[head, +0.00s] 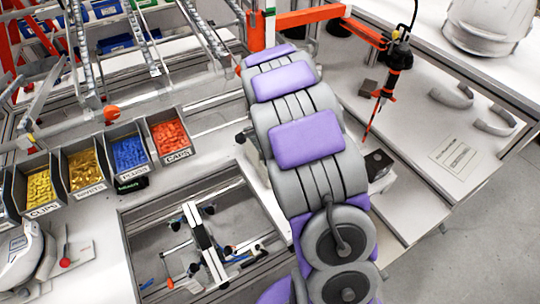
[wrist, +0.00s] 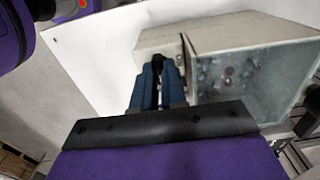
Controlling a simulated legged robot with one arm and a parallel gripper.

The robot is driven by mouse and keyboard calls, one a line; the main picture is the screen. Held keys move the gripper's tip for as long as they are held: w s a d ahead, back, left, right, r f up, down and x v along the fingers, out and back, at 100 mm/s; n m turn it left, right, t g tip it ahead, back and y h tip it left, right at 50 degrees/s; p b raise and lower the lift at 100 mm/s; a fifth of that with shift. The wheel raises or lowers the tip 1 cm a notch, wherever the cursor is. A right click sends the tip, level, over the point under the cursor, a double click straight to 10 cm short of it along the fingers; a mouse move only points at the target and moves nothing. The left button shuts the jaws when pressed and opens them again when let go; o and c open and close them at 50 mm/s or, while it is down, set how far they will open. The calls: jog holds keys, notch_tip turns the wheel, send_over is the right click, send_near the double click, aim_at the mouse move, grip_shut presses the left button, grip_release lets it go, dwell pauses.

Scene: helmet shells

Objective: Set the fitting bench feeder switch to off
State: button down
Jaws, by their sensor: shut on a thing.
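In the wrist view, my gripper (wrist: 159,68) has its blue fingers close together against the side of a beige switch housing (wrist: 160,40). A small dark piece, which looks like the switch handle (wrist: 157,62), sits between the fingertips. The fingers cover much of it, so I cannot read its position. A grey, box-like part with a speckled face (wrist: 228,78) adjoins the housing on the right. In the head view my arm crosses the middle, and my gripper is hidden.
In the head view, labelled bins (head: 128,152) of small parts stand on the left bench. A framed recess (head: 205,235) holds a fixture. A small box with a dark top (head: 378,163) and a red-tipped hanging tool (head: 385,95) are right of my arm. Floor is open at lower right.

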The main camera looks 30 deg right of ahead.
jog(key=shift+w, duration=0.1)
jog(key=c, duration=1.2)
grip_release()
jog(key=shift+a, duration=0.1)
notch_tip(320, 180, up, 17)
jog(key=shift+r+p, duration=0.1)
jog(key=shift+p, duration=0.4)
